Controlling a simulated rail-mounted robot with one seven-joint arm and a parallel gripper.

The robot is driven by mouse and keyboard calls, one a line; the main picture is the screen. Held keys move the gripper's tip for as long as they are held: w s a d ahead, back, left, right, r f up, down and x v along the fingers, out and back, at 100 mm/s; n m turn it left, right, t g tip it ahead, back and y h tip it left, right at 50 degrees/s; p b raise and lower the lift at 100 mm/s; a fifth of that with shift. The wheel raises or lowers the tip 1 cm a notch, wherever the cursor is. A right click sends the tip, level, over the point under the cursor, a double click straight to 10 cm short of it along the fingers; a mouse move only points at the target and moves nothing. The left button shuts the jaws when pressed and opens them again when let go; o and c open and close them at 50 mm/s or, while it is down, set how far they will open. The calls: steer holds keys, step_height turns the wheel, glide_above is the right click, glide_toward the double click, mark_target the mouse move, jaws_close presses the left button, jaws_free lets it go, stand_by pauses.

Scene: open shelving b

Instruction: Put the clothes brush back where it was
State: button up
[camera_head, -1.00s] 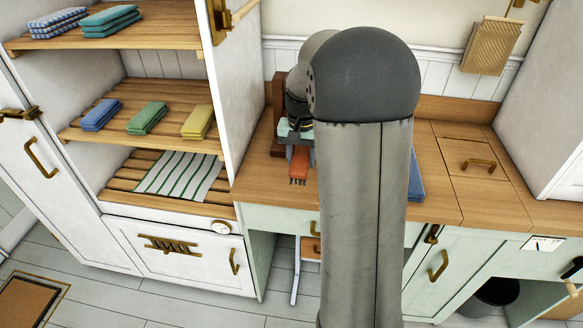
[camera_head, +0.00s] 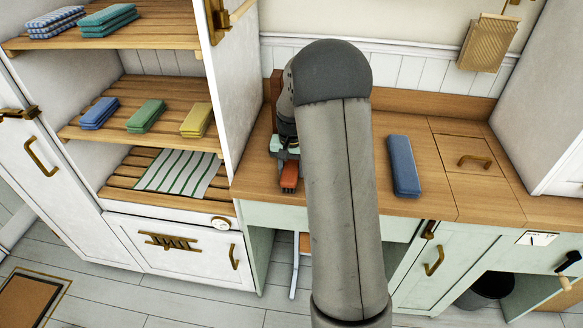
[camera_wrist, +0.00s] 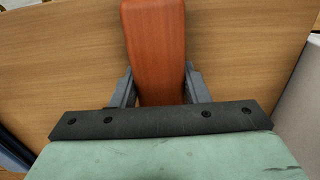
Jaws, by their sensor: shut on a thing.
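The clothes brush, with an orange-brown wooden body (camera_head: 289,177), is at the left part of the wooden counter, close to its front edge. My gripper (camera_wrist: 158,90) is shut on the brush, which also shows in the wrist view (camera_wrist: 155,40), its long body running away between the two dark fingers. My arm hides part of the counter's middle.
A blue oblong item (camera_head: 403,166) lies on the wooden counter (camera_head: 440,195), right of my arm. The open shelving at left holds folded cloths, including a yellow one (camera_head: 197,120), and a striped cloth (camera_head: 178,172). A dark reddish upright object (camera_head: 276,92) stands behind my gripper.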

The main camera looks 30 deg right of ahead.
mark_target(291, 165)
steer(key=shift+f, duration=0.2)
steer(key=o, duration=0.9)
steer(key=shift+r, duration=0.1)
step_height(291, 165, up, 12)
steer(key=shift+f+b, duration=0.25)
steer(key=shift+b, duration=0.35)
steer(key=s+a+r+n, duration=0.3)
steer(key=s+a, duration=0.7)
steer(key=s, duration=0.3)
steer(key=s+a+f+n, duration=0.1)
steer(key=s+a, duration=0.1)
steer(key=s, duration=0.3)
steer(key=s+a+f+n, duration=0.1)
steer(key=s+f, duration=0.1)
steer(key=s, duration=0.3)
steer(key=s+a+f+n, duration=0.1)
steer(key=s+a+n, duration=0.1)
steer(key=s, duration=0.3)
steer(key=shift+s+a+f+t, duration=0.1)
steer(key=shift+a+f+t, duration=0.2)
steer(key=shift+a, duration=0.05)
